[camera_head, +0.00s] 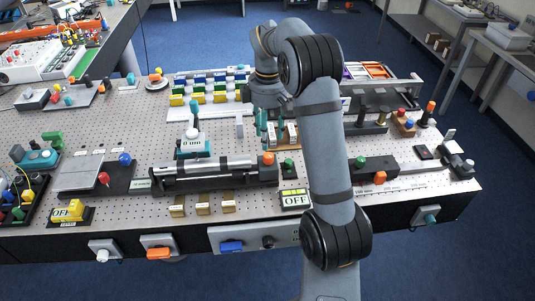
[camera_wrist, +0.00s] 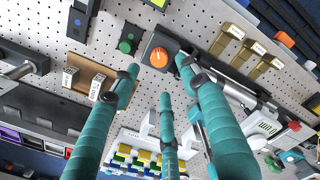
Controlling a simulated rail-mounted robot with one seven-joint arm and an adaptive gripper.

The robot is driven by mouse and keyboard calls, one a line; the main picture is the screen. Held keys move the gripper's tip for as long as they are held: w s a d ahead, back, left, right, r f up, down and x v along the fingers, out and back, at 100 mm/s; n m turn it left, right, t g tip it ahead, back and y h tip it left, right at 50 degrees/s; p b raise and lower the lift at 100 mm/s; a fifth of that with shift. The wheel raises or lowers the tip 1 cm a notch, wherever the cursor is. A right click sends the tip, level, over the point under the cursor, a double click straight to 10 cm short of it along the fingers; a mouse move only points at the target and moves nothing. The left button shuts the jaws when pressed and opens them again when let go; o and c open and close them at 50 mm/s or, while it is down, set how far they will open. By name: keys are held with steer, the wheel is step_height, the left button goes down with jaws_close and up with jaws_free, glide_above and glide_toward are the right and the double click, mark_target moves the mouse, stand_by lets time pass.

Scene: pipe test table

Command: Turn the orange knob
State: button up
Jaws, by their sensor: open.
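An orange knob (camera_wrist: 159,57) sits on a dark block in the upper middle of the wrist view. It also shows in the head view (camera_head: 268,158), at the right end of a long dark fixture with a silver rod. My gripper (camera_wrist: 157,78) has three teal fingers spread apart and nothing held between them. In the wrist view the knob appears between two of the fingertips, and one fingertip overlaps the block's right edge. I cannot tell whether it touches. In the head view my gripper (camera_head: 272,130) hangs just behind the knob, pointing down.
A green button (camera_wrist: 126,46) on a dark box stands beside the knob. Small wooden blocks (camera_wrist: 228,38) and a display reading OFF (camera_head: 295,199) are nearby. Another orange knob (camera_head: 380,177) is farther right. My arm covers the table's middle right in the head view.

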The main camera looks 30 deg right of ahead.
mark_target(269, 155)
step_height(269, 155, down, 8)
steer(key=shift+d+f, duration=0.15)
steer(key=shift+f, duration=0.1)
steer(key=shift+c, duration=0.6)
jaws_close()
